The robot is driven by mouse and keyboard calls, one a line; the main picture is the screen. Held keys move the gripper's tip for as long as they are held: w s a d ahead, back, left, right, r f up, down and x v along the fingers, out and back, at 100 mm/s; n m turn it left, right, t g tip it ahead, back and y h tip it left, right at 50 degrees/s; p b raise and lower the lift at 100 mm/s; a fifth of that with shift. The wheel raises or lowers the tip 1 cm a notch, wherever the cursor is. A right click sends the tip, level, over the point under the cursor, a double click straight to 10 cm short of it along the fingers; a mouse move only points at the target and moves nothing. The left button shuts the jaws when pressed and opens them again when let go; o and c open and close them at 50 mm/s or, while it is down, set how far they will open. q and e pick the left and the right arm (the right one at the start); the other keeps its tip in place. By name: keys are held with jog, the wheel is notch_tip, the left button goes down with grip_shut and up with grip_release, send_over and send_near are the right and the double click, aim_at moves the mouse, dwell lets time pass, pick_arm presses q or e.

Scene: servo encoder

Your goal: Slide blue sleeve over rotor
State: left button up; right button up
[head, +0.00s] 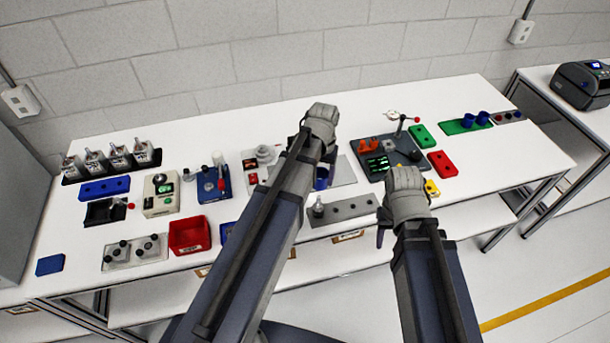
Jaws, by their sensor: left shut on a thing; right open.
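My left gripper (322,165) is over the middle of the table, its fingers mostly hidden by my own arm. It is shut on a blue cylindrical piece (321,182), likely the blue sleeve, which shows only in part beside the arm. A small metal part (318,208), possibly the rotor, stands upright at the left end of a grey block with holes (350,208), just below the blue piece in the picture. I cannot tell whether they touch. My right gripper (381,232) is open and empty, right of the grey block near the table's front edge.
Two blue cylinders (476,118) stand on a green tray (455,128) at the back right. A dark fixture board (405,160) with orange and green parts lies behind my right gripper. A red bin (190,235) and several devices fill the left side.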

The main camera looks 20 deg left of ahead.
pick_arm(q)
jog(key=shift+s, duration=0.2)
jog(key=shift+f, duration=0.1)
jog(key=b, duration=0.5)
send_over(319, 197)
jog(key=shift+f, duration=2.1)
jog(key=shift+s+f, duration=0.1)
jog(key=shift+f, duration=0.05)
jog(key=shift+f+b, duration=0.95)
jog(key=shift+f, duration=0.1)
jog(key=shift+f, duration=0.15)
jog(key=shift+f+b, duration=0.85)
jog(key=shift+b, duration=0.15)
jog(key=shift+f+b, duration=0.9)
jog(key=shift+f, duration=0.05)
